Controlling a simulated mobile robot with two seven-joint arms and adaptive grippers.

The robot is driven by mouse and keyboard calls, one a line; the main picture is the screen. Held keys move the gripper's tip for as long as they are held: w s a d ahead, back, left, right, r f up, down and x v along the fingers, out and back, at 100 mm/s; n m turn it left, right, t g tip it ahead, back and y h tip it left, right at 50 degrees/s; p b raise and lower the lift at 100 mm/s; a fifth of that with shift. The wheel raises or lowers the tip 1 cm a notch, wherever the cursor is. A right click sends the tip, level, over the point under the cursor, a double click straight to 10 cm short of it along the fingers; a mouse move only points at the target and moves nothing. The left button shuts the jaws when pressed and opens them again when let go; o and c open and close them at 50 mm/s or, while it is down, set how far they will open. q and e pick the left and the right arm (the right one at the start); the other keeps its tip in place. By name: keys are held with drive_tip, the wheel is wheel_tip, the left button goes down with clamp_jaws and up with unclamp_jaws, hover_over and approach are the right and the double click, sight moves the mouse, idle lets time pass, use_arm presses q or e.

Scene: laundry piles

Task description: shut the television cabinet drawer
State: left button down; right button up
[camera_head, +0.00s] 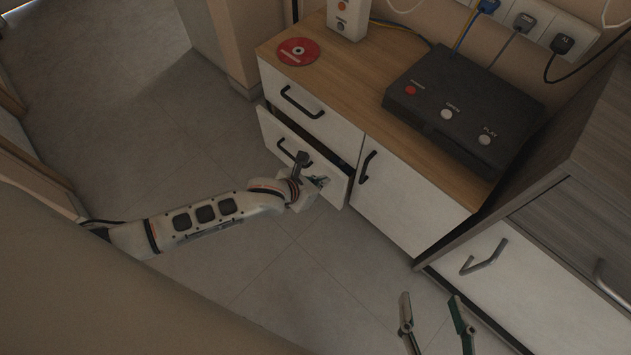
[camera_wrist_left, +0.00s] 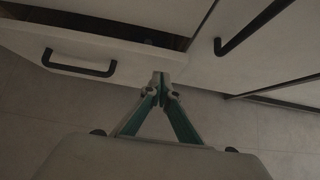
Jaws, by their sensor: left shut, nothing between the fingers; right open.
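The television cabinet has a wooden top (camera_head: 352,92) and white fronts. Its lower left drawer (camera_head: 268,128) stands partly open, with a dark gap above its front. In the left wrist view the drawer front (camera_wrist_left: 128,62) shows with its black handle (camera_wrist_left: 80,64). My left gripper (camera_head: 322,181) is shut and empty, in front of the right part of the drawer front. In the left wrist view its fingertips (camera_wrist_left: 160,78) are at the drawer's right end; I cannot tell whether they touch it. My right gripper (camera_head: 432,300) is open and empty, low in the picture, apart from the cabinet.
A black box with buttons (camera_head: 465,105), a red disc (camera_head: 298,51) and a white device (camera_head: 347,18) are on the cabinet top. A closed door (camera_head: 405,195) is right of the drawer. A grey-topped cabinet (camera_head: 590,190) stands at right. Bare floor (camera_head: 150,120) lies left.

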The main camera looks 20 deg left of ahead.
sight(336, 169)
use_arm(q)
drive_tip(key=shift+w+d+r, duration=0.1)
drive_tip(key=shift+w+d, duration=0.1)
drive_tip(key=shift+w, duration=0.3)
drive_tip(key=shift+w+d, duration=0.2)
drive_tip(key=shift+w, duration=0.3)
drive_tip(key=shift+w+r, duration=0.1)
use_arm(e)
drive_tip(key=shift+a+r, duration=0.25)
drive_tip(key=shift+a, duration=0.2)
use_arm(q)
drive_tip(key=shift+w, duration=0.1)
drive_tip(key=shift+w+d+r+p, duration=0.4)
drive_tip(key=shift+w, duration=0.25)
drive_tip(key=shift+w+f+p, duration=0.45)
drive_tip(key=shift+f+p, duration=0.05)
drive_tip(key=shift+p, duration=0.15)
use_arm(e)
drive_tip(key=shift+s+d+f+n+g, duration=0.2)
drive_tip(key=shift+d+f, duration=0.2)
drive_tip(key=shift+d, duration=0.2)
drive_tip(key=shift+s+d+f+n+g, duration=0.1)
drive_tip(key=shift+s+d+f+n, duration=0.1)
drive_tip(key=shift+d+f, duration=0.3)
